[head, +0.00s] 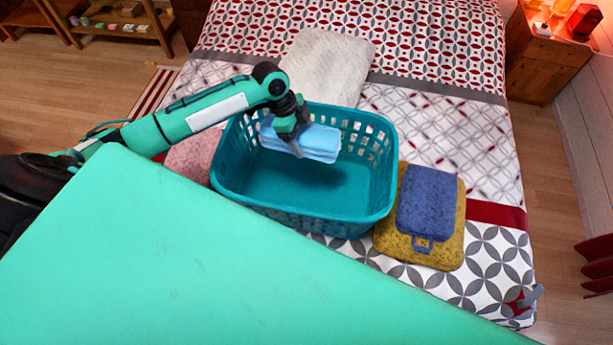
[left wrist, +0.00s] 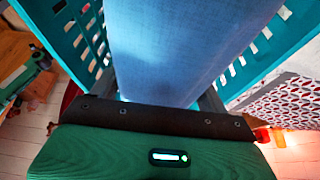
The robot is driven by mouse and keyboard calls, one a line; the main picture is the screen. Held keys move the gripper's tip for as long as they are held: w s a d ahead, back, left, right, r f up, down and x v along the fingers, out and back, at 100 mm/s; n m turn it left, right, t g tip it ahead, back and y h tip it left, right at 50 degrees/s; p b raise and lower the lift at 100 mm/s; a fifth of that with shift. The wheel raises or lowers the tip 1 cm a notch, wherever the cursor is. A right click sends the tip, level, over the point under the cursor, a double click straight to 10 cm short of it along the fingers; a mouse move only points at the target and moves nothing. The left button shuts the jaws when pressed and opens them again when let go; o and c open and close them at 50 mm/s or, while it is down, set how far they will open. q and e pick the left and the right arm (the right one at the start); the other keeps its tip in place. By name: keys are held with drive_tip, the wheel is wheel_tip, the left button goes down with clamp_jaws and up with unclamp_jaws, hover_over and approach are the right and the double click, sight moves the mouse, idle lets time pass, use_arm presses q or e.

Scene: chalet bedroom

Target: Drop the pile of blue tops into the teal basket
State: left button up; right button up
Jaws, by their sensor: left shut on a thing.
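The teal basket (head: 306,217) stands on the bed, its slotted walls open at the top and its visible floor bare. My left gripper (head: 294,139) reaches in over the basket's far left part and is shut on the pile of blue tops (head: 322,144). The folded light blue pile is held inside the rim outline, near the far wall. In the left wrist view the pile (left wrist: 185,50) fills the middle, with basket walls (left wrist: 262,48) on both sides. Whether the pile touches the basket floor is hard to tell. My right gripper is not in view.
A folded white cloth (head: 325,62) lies behind the basket. A nightstand (head: 544,62) stands far right.

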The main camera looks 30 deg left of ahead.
use_arm(q)
drive_tip(key=o, duration=1.2)
drive_tip(key=shift+o, duration=0.2)
drive_tip(key=shift+a+r, duration=0.25)
drive_tip(key=shift+r, duration=0.25)
drive_tip(key=b+v, duration=0.3)
drive_tip(key=v, duration=0.8)
drive_tip(key=shift+a+r, duration=0.1)
drive_tip(key=shift+r, duration=0.15)
drive_tip(key=shift+s+a+r, duration=0.1)
drive_tip(key=shift+a+r, duration=0.1)
drive_tip(key=shift+r, duration=0.4)
